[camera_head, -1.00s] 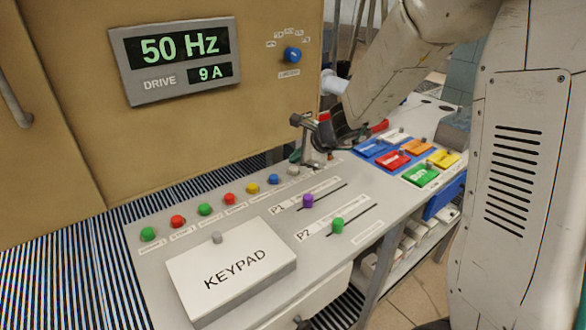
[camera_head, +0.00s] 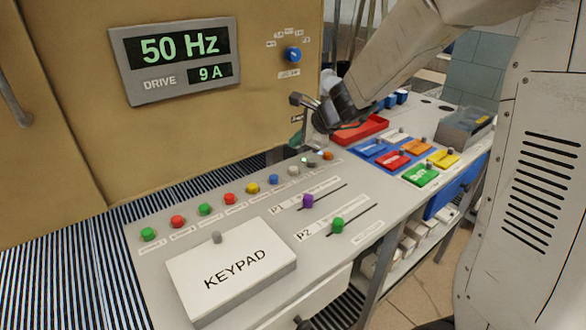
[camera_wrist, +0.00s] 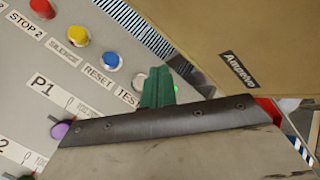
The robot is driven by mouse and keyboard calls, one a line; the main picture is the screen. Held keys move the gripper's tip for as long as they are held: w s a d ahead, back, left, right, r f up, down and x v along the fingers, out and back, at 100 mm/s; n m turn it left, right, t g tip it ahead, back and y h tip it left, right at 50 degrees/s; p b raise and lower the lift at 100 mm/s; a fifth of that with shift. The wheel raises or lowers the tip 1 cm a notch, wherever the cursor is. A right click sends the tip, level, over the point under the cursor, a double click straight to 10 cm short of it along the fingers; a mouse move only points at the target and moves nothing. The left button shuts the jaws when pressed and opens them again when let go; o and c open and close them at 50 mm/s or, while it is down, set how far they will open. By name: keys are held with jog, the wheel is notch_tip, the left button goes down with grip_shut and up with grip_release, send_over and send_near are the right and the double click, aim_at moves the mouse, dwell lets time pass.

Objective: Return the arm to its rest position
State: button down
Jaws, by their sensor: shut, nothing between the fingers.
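My arm (camera_head: 420,50) reaches in from the upper right of the head view and bends down over the far end of the control panel (camera_head: 330,265). My gripper (camera_head: 297,142) is at the arm's end, beside the tan cabinet front and above the far end of the button row. Its green fingertips also show in the wrist view (camera_wrist: 157,88), together and with nothing held. There, the gripper's dark body hides part of the panel. The fingertips partly cover a button beside the TEST label, and their gap from the panel is hard to judge.
The cabinet (camera_head: 220,130) with a 50 Hz display (camera_head: 180,48) stands close behind the gripper. The panel carries several coloured buttons, sliders and a keypad (camera_head: 235,270). Coloured blocks (camera_head: 393,160), a red tray (camera_head: 362,128) and a grey bin (camera_head: 465,125) lie to the right.

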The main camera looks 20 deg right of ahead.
dwell(0.4)
jog(key=s+a+n, duration=0.1)
jog(key=s+f+n+g, duration=0.1)
jog(key=s+n, duration=0.1)
jog(key=s+a+n+g+y, duration=0.1)
jog(key=s+n, duration=0.1)
jog(key=shift+a+f, duration=0.2)
jog(key=shift+a, duration=0.15)
jog(key=s+d+r+n+g+h, duration=0.1)
jog(key=s+n, duration=0.4)
jog(key=s, duration=0.5)
jog(key=s+d+r+n+g+h, duration=0.2)
jog(key=s+r+n, duration=0.2)
jog(key=s, duration=0.7)
jog(key=s+d+r+n+g+h, duration=0.1)
jog(key=s+d+r+n+h, duration=0.1)
jog(key=s+n, duration=0.5)
jog(key=s, duration=0.4)
jog(key=shift+s+r+g+h, duration=0.15)
jog(key=shift+r+g+h, duration=0.05)
jog(key=shift+g+h, duration=0.1)
